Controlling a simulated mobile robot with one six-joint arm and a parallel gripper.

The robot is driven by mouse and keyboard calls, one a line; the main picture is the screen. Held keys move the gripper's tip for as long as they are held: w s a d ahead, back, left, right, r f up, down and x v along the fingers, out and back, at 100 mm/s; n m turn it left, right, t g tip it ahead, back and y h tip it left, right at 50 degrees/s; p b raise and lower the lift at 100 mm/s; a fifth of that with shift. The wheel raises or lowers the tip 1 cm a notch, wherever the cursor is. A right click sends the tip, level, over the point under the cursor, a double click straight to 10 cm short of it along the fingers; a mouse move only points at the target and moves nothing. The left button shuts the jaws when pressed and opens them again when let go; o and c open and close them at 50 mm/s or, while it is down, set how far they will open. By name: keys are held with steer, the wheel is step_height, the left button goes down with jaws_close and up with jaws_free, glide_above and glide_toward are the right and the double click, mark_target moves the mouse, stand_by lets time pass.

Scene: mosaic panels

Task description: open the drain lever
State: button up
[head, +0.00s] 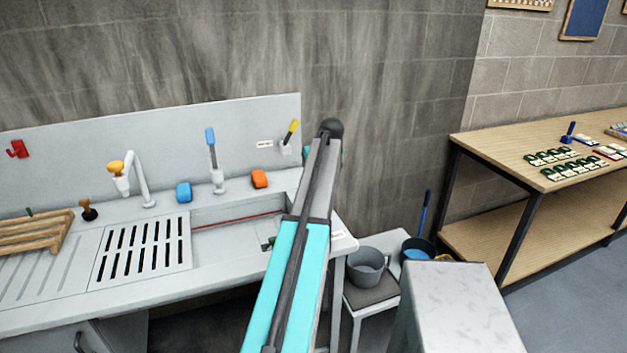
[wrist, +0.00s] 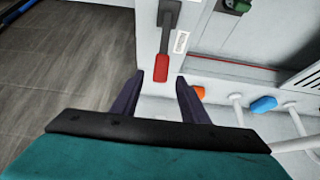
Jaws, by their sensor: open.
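A lever with a red grip (wrist: 161,68) and a dark grey arm (wrist: 168,28) shows in the wrist view, on the pale front edge of the sink unit beside a small white label (wrist: 181,42). My gripper (wrist: 160,79) is open, with its two dark fingers on either side of the red grip as seen from the wrist. The gap in depth between fingers and grip is hard to tell, and nothing is held. In the head view my arm covers this end of the sink (head: 228,208), so the lever and my gripper are hidden there.
A tap (head: 140,180), a blue block (head: 183,192), an orange block (head: 259,179) and a blue-topped upright handle (head: 211,148) stand along the sink's back. A grey pot (head: 367,268) sits on a stool at right. A workbench (head: 480,150) with small panels stands farther right.

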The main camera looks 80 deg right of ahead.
steer(key=shift+v, duration=1.4)
steer(key=shift+s, duration=0.15)
